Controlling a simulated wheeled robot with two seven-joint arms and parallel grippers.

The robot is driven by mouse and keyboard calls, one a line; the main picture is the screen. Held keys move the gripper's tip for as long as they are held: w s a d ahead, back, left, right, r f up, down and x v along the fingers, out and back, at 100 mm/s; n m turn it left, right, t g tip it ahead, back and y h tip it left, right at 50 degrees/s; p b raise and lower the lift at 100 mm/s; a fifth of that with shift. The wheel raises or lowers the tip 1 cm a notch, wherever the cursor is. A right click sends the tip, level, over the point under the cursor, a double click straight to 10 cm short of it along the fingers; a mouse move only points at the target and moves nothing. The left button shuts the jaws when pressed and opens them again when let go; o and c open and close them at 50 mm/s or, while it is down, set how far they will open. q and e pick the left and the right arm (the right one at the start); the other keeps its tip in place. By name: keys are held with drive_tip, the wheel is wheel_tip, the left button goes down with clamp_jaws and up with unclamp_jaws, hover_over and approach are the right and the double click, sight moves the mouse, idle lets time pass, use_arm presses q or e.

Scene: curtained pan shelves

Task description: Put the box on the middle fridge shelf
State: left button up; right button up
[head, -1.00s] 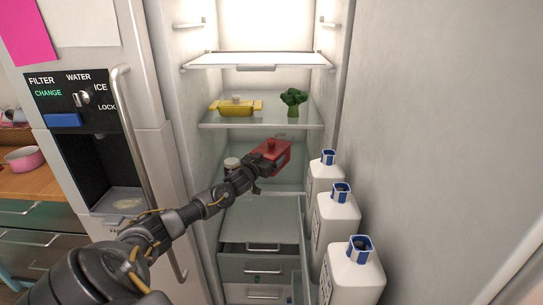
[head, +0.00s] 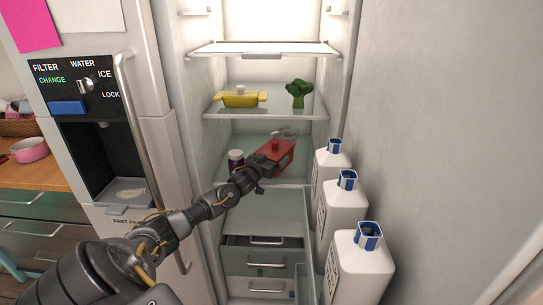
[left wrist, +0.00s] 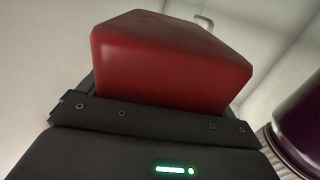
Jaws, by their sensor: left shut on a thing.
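The red box (head: 279,155) is held by my left gripper (head: 262,170), which is shut on it inside the open fridge. It is in front of the lower glass shelf area, below the glass shelf (head: 222,113) that carries a yellow dish and broccoli. Whether the box touches the surface below I cannot tell. In the left wrist view the box (left wrist: 165,70) rises from between the gripper's dark jaws (left wrist: 160,118). My right gripper is not in view.
A yellow dish (head: 240,98) and broccoli (head: 299,93) stand on the shelf above. A dark jar (head: 236,160) stands left of the box, and a clear vessel (head: 287,134) is behind it. White bottles (head: 343,212) line the right side. The top shelf (head: 265,48) is empty.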

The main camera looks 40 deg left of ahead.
use_arm(q)
drive_tip(key=shift+f, duration=0.45)
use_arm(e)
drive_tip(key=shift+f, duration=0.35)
use_arm(q)
drive_tip(key=shift+f, duration=0.1)
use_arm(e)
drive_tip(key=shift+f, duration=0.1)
use_arm(q)
drive_tip(key=shift+f+b, duration=0.5)
drive_tip(key=shift+b, duration=0.05)
drive_tip(key=shift+f, duration=0.1)
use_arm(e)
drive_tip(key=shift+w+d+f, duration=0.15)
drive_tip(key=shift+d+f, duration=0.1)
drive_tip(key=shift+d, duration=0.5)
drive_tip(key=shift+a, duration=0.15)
